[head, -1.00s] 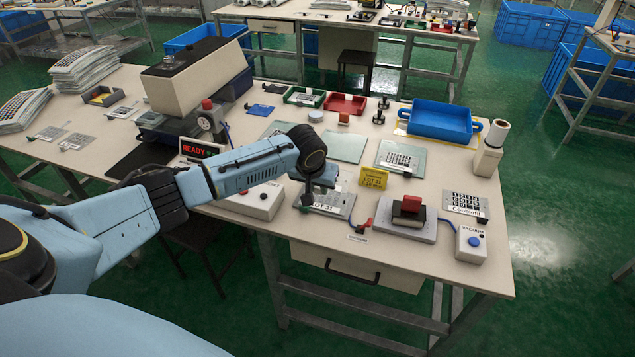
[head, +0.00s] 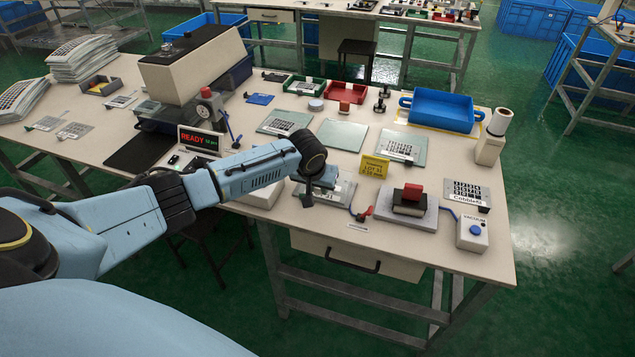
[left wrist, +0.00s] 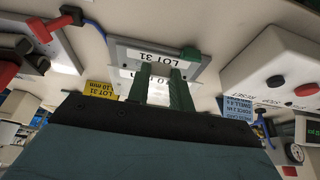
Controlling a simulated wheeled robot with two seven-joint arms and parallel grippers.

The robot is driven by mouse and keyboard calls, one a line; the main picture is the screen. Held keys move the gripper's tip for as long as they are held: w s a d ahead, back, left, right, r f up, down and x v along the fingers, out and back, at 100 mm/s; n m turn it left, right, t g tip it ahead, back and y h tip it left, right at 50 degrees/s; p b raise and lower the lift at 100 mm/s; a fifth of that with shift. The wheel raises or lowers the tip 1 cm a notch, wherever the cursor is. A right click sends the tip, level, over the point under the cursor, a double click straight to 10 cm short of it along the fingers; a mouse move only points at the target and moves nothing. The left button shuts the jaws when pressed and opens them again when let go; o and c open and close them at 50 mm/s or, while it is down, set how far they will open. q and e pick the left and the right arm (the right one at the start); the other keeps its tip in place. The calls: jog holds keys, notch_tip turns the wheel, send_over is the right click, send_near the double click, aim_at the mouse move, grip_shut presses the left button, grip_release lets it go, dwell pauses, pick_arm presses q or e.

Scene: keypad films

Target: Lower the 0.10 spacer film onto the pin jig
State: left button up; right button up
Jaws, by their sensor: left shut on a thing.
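My left gripper (head: 318,187) points down over the grey pin jig plate (head: 340,197) at the front of the bench. In the left wrist view its green fingers (left wrist: 160,88) are shut on the edge of a thin pale film (left wrist: 130,76) with a white label ending in "mm". The jig plate (left wrist: 195,66), with a "LOT 31" label, lies just beyond the film. The film overlaps the plate in that view; I cannot tell whether they touch. The pins and the film's far side are hidden. My right gripper is in neither view.
A yellow lot sign (head: 374,166) stands behind the jig. A white button box (head: 262,195) is close on the left. Glass plates (head: 343,135) lie behind.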

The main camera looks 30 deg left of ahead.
pick_arm(q)
jog(key=shift+f, duration=0.65)
jog(key=shift+p, duration=0.35)
dwell(0.9)
jog(key=shift+p, duration=0.5)
dwell(0.5)
jog(key=shift+f+b, duration=0.8)
jog(key=shift+f, duration=0.45)
jog(key=o, duration=1)
jog(key=shift+r, duration=0.1)
